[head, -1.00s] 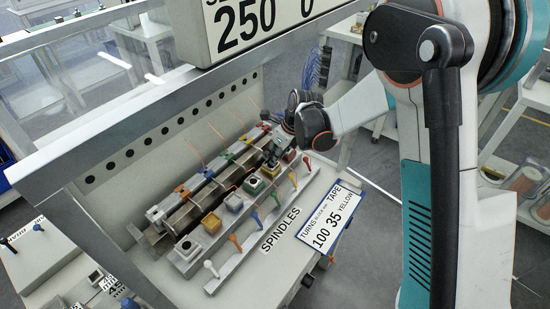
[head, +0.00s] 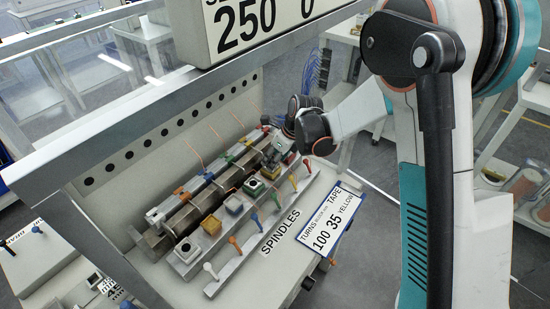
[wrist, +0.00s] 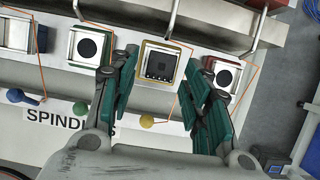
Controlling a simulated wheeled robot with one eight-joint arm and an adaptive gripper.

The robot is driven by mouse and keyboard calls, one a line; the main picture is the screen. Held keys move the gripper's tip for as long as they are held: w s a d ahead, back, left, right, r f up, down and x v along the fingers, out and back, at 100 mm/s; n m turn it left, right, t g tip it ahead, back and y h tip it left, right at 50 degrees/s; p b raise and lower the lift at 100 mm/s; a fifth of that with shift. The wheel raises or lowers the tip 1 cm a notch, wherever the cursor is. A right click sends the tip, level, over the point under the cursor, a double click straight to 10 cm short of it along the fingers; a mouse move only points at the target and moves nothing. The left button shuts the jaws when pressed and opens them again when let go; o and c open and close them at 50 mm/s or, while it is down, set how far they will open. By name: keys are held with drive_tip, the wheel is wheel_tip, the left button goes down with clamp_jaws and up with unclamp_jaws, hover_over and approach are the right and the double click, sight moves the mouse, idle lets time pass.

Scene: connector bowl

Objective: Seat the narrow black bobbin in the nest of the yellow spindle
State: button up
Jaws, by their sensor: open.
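The yellow-rimmed nest (wrist: 143,65) of the yellow spindle is in the middle of the wrist view. A square black piece (wrist: 161,64) with several small dots on its face sits inside that rim; I cannot tell whether it is the narrow black bobbin. My gripper (wrist: 158,92) is open, its green-padded fingers apart with nothing between the tips, one towards each side of this nest. In the head view the yellow nest (head: 271,171) is in the spindle row, with my gripper (head: 287,147) beyond it, its fingers mostly hidden.
A green-clamped nest (wrist: 88,47) and a red one (wrist: 225,75) stand close on either side, both with round dark centres. Coloured levers, including a yellow one (wrist: 147,121), line the front. Thin orange wires run beside the nests. A sign box (head: 262,30) hangs above the bench.

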drive_tip(key=p+v, duration=0.2)
drive_tip(key=v, duration=1)
drive_tip(key=shift+p, duration=0.35)
drive_tip(key=s+d+r+n+t+h, duration=0.1)
drive_tip(key=s+d+r+n+t, duration=0.1)
drive_tip(key=s+d+r+n, duration=0.45)
drive_tip(key=s+d+r+n+t+h, duration=0.1)
drive_tip(key=s+d+r+n, duration=0.3)
drive_tip(key=s+r+n, duration=0.5)
drive_tip(key=s+d+f+n+b, duration=0.1)
drive_tip(key=s+d+f+n, duration=0.1)
drive_tip(key=s+n, duration=0.3)
drive_tip(key=s+d+f+n+t+h+b, duration=0.1)
drive_tip(key=s+d+f+n+b, duration=0.1)
drive_tip(key=s+f+n, duration=0.2)
drive_tip(key=s+n, duration=0.1)
drive_tip(key=s, duration=0.2)
drive_tip(key=shift+f+t+h, duration=0.3)
drive_tip(key=shift+f, duration=0.05)
drive_tip(key=shift+d+r, duration=0.1)
drive_tip(key=shift+r, duration=0.1)
drive_tip(key=shift+c, duration=1.3)
drive_tip(key=shift+d, duration=0.1)
